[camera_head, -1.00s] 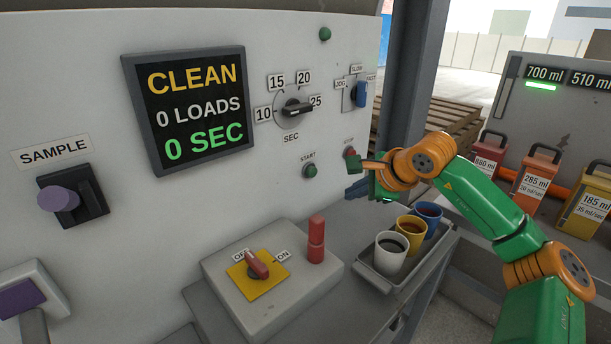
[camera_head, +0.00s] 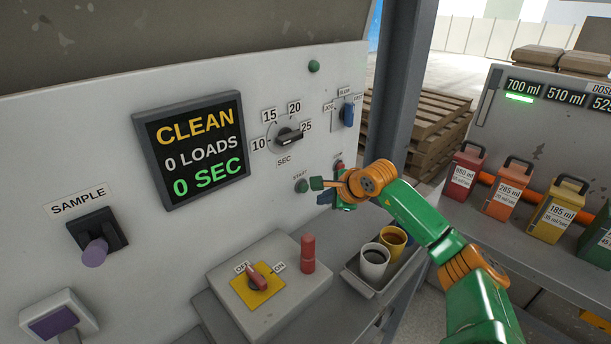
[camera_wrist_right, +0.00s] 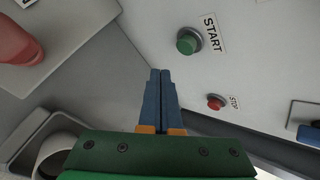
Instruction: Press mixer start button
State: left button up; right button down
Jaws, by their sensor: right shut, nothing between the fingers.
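The green START button (camera_head: 302,186) is on the pale machine panel (camera_head: 120,120), below the timer dial. It also shows in the right wrist view (camera_wrist_right: 187,42), with its START label beside it. The red STOP button (camera_head: 339,166) is to its right, partly hidden by my arm in the head view; it shows clearly in the right wrist view (camera_wrist_right: 215,102). My right gripper (camera_head: 324,197) is shut and empty, its blue fingers (camera_wrist_right: 160,75) held together near the panel just right of and below START. It looks apart from the button. My left gripper is out of view.
The screen (camera_head: 193,147) reads CLEAN, 0 LOADS, 0 SEC. The timer dial (camera_head: 289,137) and a blue selector (camera_head: 348,114) are above. A box with a red switch (camera_head: 257,277), a red cylinder (camera_head: 308,252) and a tray (camera_head: 358,286) of cups stand below.

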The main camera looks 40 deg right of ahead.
aim_at(304, 188)
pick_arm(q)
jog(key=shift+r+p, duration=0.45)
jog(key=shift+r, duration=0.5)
pick_arm(e)
jog(key=shift+w+a, duration=0.15)
jog(key=shift+w, duration=1.3)
jog(key=shift+w, duration=0.15)
jog(key=shift+w, duration=0.25)
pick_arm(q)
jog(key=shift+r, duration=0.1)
pick_arm(e)
jog(key=shift+w, duration=0.5)
dwell(0.4)
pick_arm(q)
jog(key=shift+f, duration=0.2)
pick_arm(e)
jog(key=shift+s, duration=0.85)
